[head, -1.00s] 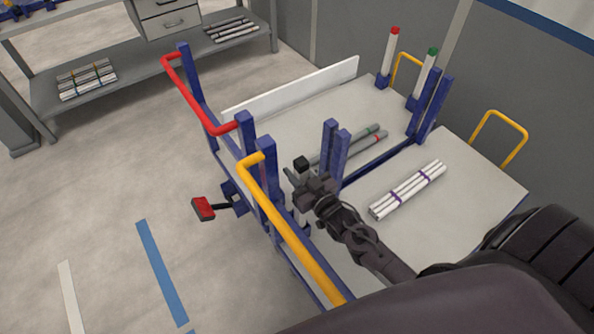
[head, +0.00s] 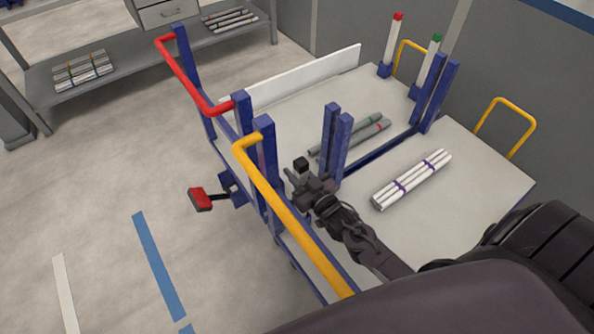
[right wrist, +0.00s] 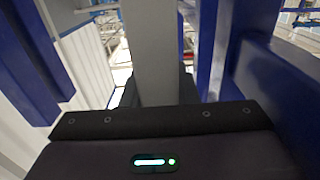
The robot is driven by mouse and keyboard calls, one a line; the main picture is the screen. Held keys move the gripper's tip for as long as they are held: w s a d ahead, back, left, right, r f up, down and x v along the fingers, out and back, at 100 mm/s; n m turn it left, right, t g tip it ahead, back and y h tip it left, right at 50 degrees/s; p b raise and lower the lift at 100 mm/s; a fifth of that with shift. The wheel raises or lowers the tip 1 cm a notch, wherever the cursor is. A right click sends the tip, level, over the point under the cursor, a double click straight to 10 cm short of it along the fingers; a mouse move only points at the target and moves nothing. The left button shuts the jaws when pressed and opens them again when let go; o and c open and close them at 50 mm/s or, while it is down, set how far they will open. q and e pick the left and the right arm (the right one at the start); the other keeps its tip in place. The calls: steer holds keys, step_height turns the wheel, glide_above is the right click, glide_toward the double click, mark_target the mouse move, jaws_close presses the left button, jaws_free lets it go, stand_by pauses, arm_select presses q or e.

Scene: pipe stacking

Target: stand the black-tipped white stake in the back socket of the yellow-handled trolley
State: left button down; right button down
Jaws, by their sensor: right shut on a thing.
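My right gripper (head: 306,184) is shut on the black-tipped white stake, whose black tip (head: 301,164) stands just above the fingers. The stake looks close to upright, and its pale shaft (right wrist: 158,50) shows between the fingers in the right wrist view. The yellow-handled trolley has a yellow handle (head: 293,222) at its near left end and a pale deck (head: 455,205). The gripper is right of the handle, near the blue posts. The stake's lower end and any socket beneath it are hidden, so I cannot tell whether they touch. My left gripper is not in view.
Paired blue posts (head: 337,140) stand close beyond the gripper. A bundle of white pipes (head: 411,180) lies on the near deck. The red-handled trolley (head: 190,75) stands behind, with grey pipes. Red-tipped (head: 393,42) and green-tipped (head: 427,67) stakes stand at the far side.

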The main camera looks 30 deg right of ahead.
steer(key=c, duration=1)
jaws_free()
steer(key=shift+c, duration=0.2)
steer(key=shift+f, duration=0.1)
steer(key=shift+s, duration=0.2)
steer(key=s, duration=0.5)
steer(key=s+d, duration=0.1)
steer(key=s, duration=0.1)
steer(key=shift+s, duration=0.15)
